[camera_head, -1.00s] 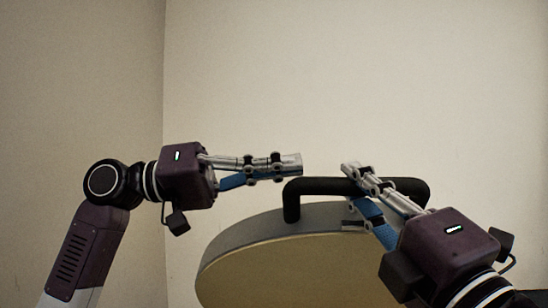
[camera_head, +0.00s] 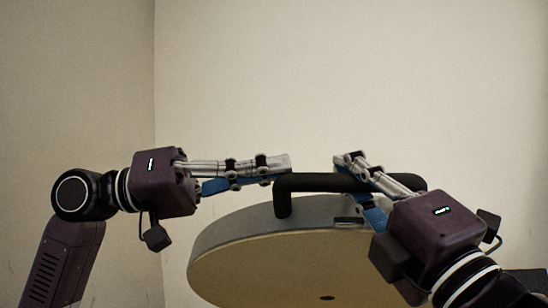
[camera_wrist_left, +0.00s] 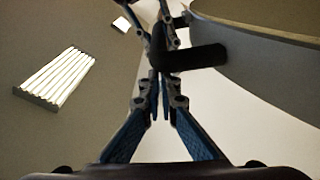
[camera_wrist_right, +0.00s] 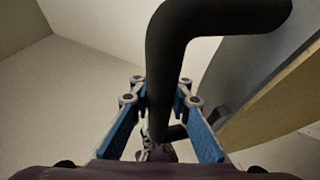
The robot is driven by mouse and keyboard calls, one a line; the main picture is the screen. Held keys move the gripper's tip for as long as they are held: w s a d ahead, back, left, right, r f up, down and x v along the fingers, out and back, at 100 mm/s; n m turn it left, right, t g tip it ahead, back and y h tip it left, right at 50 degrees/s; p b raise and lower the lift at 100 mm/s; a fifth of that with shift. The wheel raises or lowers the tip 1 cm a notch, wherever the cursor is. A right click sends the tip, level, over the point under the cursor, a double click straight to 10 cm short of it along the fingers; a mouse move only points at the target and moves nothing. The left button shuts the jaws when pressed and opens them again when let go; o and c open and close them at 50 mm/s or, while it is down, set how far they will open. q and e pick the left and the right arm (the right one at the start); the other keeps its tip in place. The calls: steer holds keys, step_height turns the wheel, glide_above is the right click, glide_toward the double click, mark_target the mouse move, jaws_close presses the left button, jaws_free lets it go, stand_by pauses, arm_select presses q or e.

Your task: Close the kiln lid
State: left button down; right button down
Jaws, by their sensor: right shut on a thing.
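The kiln lid (camera_head: 290,265) is raised and tilted, its pale round underside facing me with a grey rim above. A thick black handle (camera_head: 300,182) stands on its far side. My right gripper (camera_head: 352,165) is shut on the handle; the right wrist view shows the bar (camera_wrist_right: 166,75) between its fingers. My left gripper (camera_head: 285,164) is beside the handle's left end, its fingers drawn together with nothing seen between them. In the left wrist view, the handle (camera_wrist_left: 195,57) lies just beyond the fingertips; I cannot tell whether they touch. The kiln body is not in view.
Bare pale walls (camera_head: 350,80) stand behind, meeting in a corner at the left. The left wrist view shows a bright striped light panel (camera_wrist_left: 55,77) and a small bright square (camera_wrist_left: 121,24). The space above the lid is clear.

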steer(key=shift+w+d+r, duration=0.1)
steer(key=shift+d+r, duration=0.1)
steer(key=shift+r, duration=0.3)
steer(key=c, duration=1.9)
jaws_free()
steer(key=shift+a, duration=0.25)
steer(key=shift+o, duration=0.7)
steer(key=shift+s+d+f, duration=0.1)
steer(key=shift+s, duration=0.15)
steer(key=shift+w, duration=0.1)
